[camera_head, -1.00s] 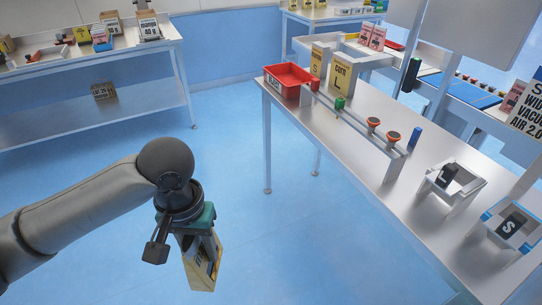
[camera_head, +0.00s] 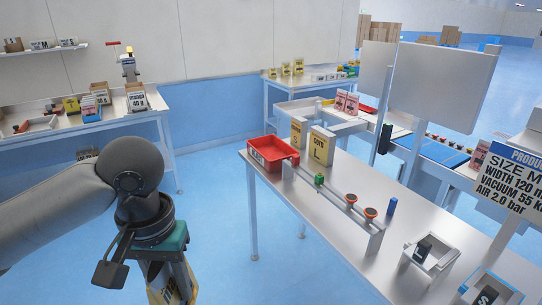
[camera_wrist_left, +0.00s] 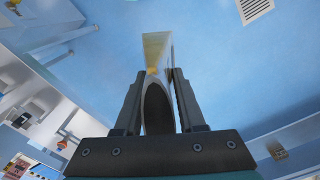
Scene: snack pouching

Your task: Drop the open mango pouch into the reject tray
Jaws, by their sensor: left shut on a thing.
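My left gripper (camera_head: 170,272) is shut on a yellow-and-white pouch (camera_head: 160,292), which hangs down at the bottom edge of the head view and is partly cut off. In the left wrist view, the pouch (camera_wrist_left: 156,48) is between the two fingers (camera_wrist_left: 158,75), above the blue floor; its opening cannot be made out. A red tray (camera_head: 274,165) with a white label stands on the near left corner of the steel table, apart from and beyond the gripper. My right gripper is not in view.
The steel table (camera_head: 330,215) bears two yellow cartons (camera_head: 321,146) behind the tray, a rail with red-topped knobs (camera_head: 351,200), and small bins (camera_head: 430,257) at the right. A side bench (camera_head: 75,130) stands at the left. Blue floor (camera_head: 215,235) lies open between.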

